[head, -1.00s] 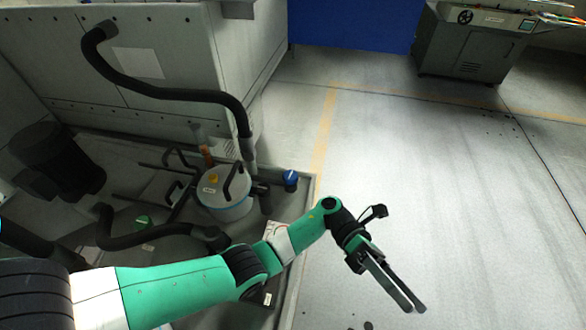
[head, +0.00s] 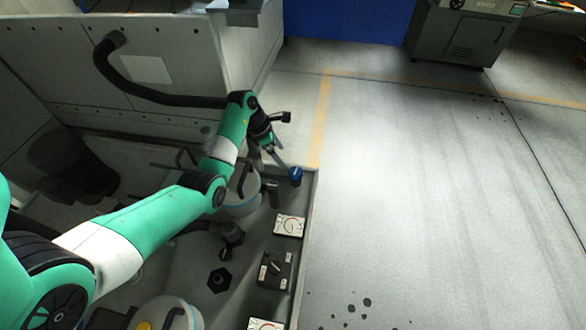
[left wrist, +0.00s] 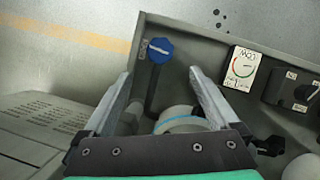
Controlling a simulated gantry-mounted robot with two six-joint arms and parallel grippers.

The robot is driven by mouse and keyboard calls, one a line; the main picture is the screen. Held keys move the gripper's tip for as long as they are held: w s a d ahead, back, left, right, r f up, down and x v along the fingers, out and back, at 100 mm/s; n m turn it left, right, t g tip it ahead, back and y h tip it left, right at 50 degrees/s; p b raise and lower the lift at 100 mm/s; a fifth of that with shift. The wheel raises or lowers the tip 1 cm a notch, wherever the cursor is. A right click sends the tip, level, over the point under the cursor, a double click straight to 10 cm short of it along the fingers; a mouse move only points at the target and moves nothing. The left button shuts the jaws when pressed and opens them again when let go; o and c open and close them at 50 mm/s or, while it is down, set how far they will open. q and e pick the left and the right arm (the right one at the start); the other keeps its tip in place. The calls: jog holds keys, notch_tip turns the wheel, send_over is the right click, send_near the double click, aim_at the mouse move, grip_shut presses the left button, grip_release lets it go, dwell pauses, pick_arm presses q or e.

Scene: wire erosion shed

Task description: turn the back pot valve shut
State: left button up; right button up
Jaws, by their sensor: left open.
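The blue valve knob (head: 296,174) sits at the back right corner of the tray, beside the back pot (head: 240,206), which is partly hidden by my left arm. In the left wrist view, the blue knob (left wrist: 160,50) carries a white mark and lies just beyond the fingertips, between their lines. The back pot's pale rim (left wrist: 182,122) with a blue band shows between the fingers there. My left gripper (head: 278,160) is open and empty, close to the knob on its upper left and apart from it. My right gripper is not in view.
A gauge plate (head: 289,225) and a black switch box (head: 275,269) stand along the tray's right side. A front pot (head: 167,313) is at the bottom. A thick black hose (head: 165,97) runs behind my arm. The floor (head: 420,200) to the right is open.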

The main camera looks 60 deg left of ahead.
aim_at(294, 171)
pick_arm(q)
jog(key=b+x, duration=0.5)
jog(key=x, duration=0.5)
jog(key=shift+w+d+f+b, duration=0.15)
jog(key=shift+f+b, duration=0.1)
jog(key=shift+b, duration=0.15)
jog(key=c, duration=1.4)
jog(key=shift+o, duration=0.2)
